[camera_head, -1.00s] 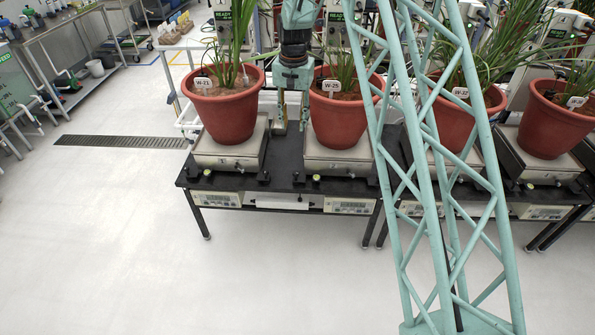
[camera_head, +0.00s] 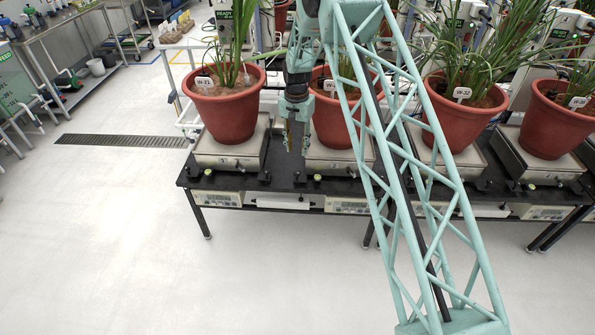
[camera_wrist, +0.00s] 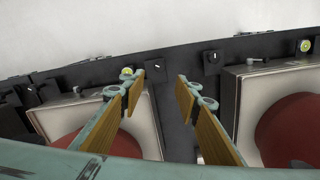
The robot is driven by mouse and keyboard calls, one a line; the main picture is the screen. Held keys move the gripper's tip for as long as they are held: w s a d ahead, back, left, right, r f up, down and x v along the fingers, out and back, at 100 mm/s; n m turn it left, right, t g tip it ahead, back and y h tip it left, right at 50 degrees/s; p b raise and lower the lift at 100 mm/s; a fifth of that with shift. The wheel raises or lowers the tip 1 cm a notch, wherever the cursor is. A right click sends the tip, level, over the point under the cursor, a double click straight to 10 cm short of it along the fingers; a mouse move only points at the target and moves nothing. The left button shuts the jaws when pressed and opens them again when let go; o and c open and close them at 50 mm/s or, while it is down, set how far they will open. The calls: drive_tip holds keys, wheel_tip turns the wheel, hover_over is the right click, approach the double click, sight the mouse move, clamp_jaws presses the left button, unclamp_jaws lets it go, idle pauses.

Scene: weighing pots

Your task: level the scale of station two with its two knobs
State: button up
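The scale (camera_head: 345,157) under the pot labelled W-25 stands second from the left on the black table; I take it as station two. A small yellow-green round level (camera_wrist: 126,72) shows at the left finger's tip in the wrist view; its bubble is too small to read. Small dark blocks with pale marks, possibly knobs, sit along the table's front edge, one (camera_wrist: 212,58) right of the fingers. My gripper (camera_head: 296,146) hangs between the first two pots. In the wrist view my gripper (camera_wrist: 162,80) has its two gold-padded fingers apart, with nothing between them.
The W-21 pot (camera_head: 226,108) stands close left of my gripper, on its own scale (camera_head: 222,154). The W-25 pot (camera_head: 337,122) is close right. Two further pots stand to the right. The floor (camera_head: 150,240) in front is clear.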

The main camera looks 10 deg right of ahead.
sight(297, 172)
idle(0.4)
drive_tip(key=shift+f+b, duration=1.35)
drive_tip(key=shift+f, duration=5.55)
drive_tip(key=c, duration=0.8)
